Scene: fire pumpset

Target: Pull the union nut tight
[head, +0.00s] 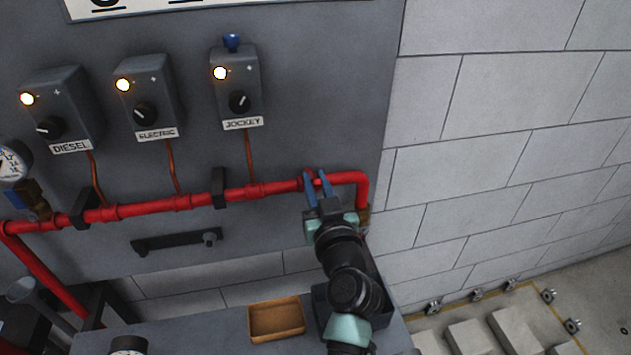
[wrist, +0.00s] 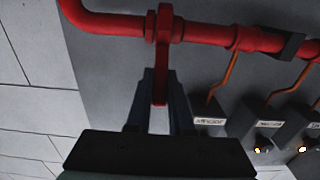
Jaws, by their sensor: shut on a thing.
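The union nut (wrist: 164,27) is a red collar on the red pipe (head: 150,207), close to the pipe's bend at the right end. A flat red bar (wrist: 160,88) runs from the nut down between my fingers in the wrist view. My gripper (head: 317,176) reaches up to the pipe from below in the head view, and it also shows in the wrist view (wrist: 162,74). Its two blue fingers are shut on the red bar, one on each side. In the head view the fingers hide most of the nut. I cannot tell how tight the nut is.
Control boxes marked DIESEL (head: 63,105), ELECTRIC (head: 146,95) and JOCKEY (head: 236,85) hang above the pipe, lamps lit. Black clamps (head: 218,188) hold the pipe. Below are a black wall rail (head: 170,241), a brown tray (head: 277,335) and a dark bin (head: 382,316). A block wall (head: 500,130) stands right.

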